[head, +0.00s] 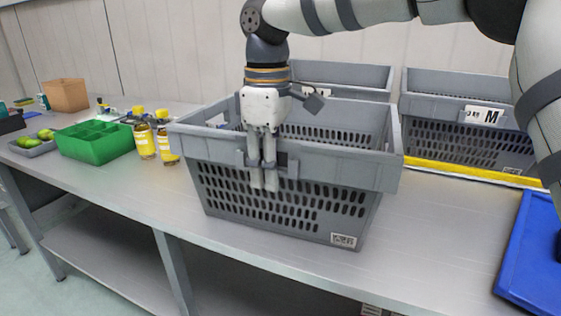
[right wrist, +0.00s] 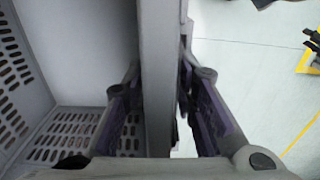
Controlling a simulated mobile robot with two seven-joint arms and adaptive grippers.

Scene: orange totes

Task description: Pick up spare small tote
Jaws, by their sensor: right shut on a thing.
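A grey perforated tote (head: 215,150) stands on the metal workbench at the middle of the head view, open side up. A white label shows low on its front wall. My right gripper (head: 264,180) reaches down from above and is shut on the near rim of this tote, around the middle of the front wall. In the right wrist view the gripper (right wrist: 160,115) has a finger on each side of the tote's wall (right wrist: 157,60). The inside of the tote, as far as it shows, looks empty. My left gripper is not in view.
Two more grey totes stand behind, one at the back (head: 345,76) and one marked M (head: 450,105) behind a yellow strip (head: 465,172). Yellow bottles (head: 145,142) and a green bin (head: 92,148) are left. A blue tray (head: 535,245) is right. The bench front (head: 440,235) is clear.

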